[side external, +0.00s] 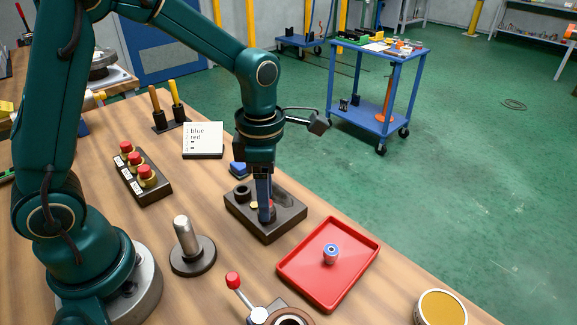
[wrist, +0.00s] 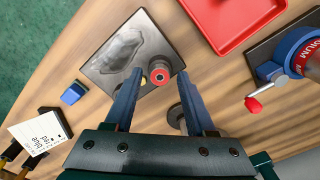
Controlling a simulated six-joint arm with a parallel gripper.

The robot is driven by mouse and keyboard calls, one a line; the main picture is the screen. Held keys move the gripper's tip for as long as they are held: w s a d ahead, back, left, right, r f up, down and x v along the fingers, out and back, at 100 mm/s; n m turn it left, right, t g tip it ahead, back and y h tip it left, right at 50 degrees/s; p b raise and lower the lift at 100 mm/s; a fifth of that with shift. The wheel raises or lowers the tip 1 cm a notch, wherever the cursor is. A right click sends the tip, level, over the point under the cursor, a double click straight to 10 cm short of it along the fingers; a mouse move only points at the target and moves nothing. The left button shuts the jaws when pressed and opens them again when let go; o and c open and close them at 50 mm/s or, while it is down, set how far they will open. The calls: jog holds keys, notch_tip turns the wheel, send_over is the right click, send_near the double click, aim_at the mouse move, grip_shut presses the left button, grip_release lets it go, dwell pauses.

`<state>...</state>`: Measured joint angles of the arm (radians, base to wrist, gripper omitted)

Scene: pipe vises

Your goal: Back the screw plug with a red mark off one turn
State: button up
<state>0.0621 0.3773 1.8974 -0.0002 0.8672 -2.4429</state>
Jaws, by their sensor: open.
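The screw plug with a red mark (wrist: 160,72) sits at one corner of a dark block (wrist: 112,66). In the wrist view it lies between the tips of my gripper (wrist: 159,78), whose two blue fingers are apart, one on each side. I cannot tell whether either finger touches it. In the side view my gripper (side external: 265,215) points down at the right part of the block (side external: 262,233), and its fingers hide most of the plug. A dark round ring (side external: 242,191) stands on the left part of the block.
A metal post on a round base (side external: 187,238), a red-knobbed lever (side external: 233,281) and a red-button box (side external: 142,175) stand nearby. A card reading blue, red (side external: 203,140) stands behind.

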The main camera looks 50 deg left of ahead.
jog(key=m, duration=0.6)
jog(key=shift+m, duration=0.4)
jog(key=m, duration=0.6)
jog(key=shift+m, duration=0.4)
jog(key=m, duration=0.6)
jog(key=shift+m, duration=0.3)
jog(key=m, duration=0.7)
